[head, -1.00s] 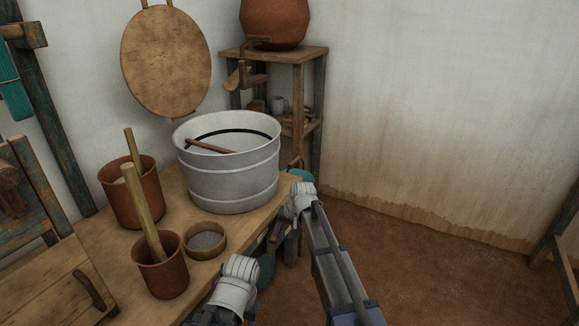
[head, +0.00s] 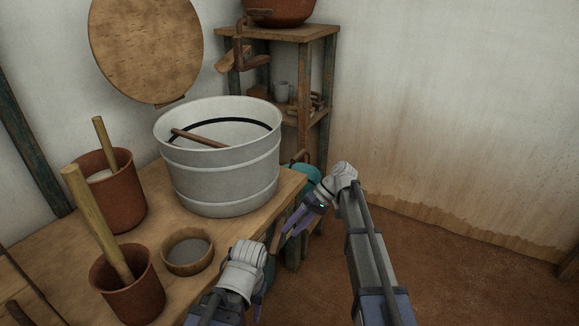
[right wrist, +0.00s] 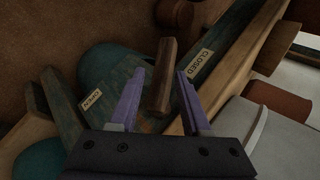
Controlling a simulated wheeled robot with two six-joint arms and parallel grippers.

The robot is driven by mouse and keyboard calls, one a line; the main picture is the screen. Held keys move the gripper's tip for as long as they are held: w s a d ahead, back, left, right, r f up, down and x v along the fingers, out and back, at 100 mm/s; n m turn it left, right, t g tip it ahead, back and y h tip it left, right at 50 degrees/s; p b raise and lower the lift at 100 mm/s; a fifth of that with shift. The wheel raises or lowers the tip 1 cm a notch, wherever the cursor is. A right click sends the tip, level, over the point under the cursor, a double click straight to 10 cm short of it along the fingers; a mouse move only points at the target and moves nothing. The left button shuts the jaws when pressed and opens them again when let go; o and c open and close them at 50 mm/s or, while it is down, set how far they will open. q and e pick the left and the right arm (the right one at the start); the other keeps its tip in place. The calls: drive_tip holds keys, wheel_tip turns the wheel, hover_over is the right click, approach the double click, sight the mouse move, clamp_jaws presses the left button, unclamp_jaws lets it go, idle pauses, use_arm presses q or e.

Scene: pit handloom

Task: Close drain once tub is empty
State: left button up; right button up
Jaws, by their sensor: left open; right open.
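The white tub (head: 220,180) stands on the wooden table, with a dark line round its inner wall and a wooden stick in it. Its bottom is hidden, so I cannot tell whether liquid remains. In the right wrist view a wooden drain handle (right wrist: 161,78) stands between an OPEN label (right wrist: 91,98) and a CLOSED label (right wrist: 201,66). My right gripper (head: 291,224) is open beside the table's edge below the tub. Its purple fingers (right wrist: 157,92) are on either side of the handle, with no clear grip. My left gripper (head: 240,278) is low at the table's front edge, its fingertips hidden.
Two brown pots (head: 128,290) (head: 122,205) with wooden sticks and a small bowl (head: 188,252) stand on the table (head: 60,250). A wooden shelf (head: 290,34) stands behind the tub. A teal vessel (head: 305,176) is beyond my right gripper. Open floor lies to the right.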

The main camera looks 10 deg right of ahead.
drive_tip(key=b+x, duration=0.5)
drive_tip(key=x, duration=0.3)
drive_tip(key=shift+d+b, duration=0.1)
drive_tip(key=shift+b, duration=0.3)
drive_tip(key=shift+r+n+p, duration=0.15)
drive_tip(key=shift+n+p, duration=0.15)
drive_tip(key=shift+p, duration=0.45)
drive_tip(key=shift+w+d+f+n+t+h+p, duration=0.15)
drive_tip(key=shift+w+d+f+t+h+p, duration=0.1)
drive_tip(key=shift+t+h, duration=0.25)
drive_tip(key=shift+w+d+f+n+t+h+p, duration=0.15)
drive_tip(key=shift+f+t+h, duration=0.1)
drive_tip(key=shift+t+h, duration=0.2)
drive_tip(key=t, duration=0.1)
drive_tip(key=t+h+p, duration=0.2)
drive_tip(key=p, duration=0.7)
approach(278, 244)
drive_tip(key=w+f, duration=0.4)
drive_tip(key=s+r+h+p, duration=0.1)
drive_tip(key=s+r+p, duration=0.3)
drive_tip(key=r+p, duration=0.5)
drive_tip(key=s+a+r+g+h+p, duration=0.1)
drive_tip(key=s+r+p, duration=0.3)
drive_tip(key=r+p, duration=0.6)
drive_tip(key=s+a+r+g+h+p, duration=0.1)
drive_tip(key=s+r+p, duration=0.3)
drive_tip(key=r+p, duration=0.6)
drive_tip(key=shift+p, duration=1.15)
drive_tip(key=shift+s+r, duration=0.1)
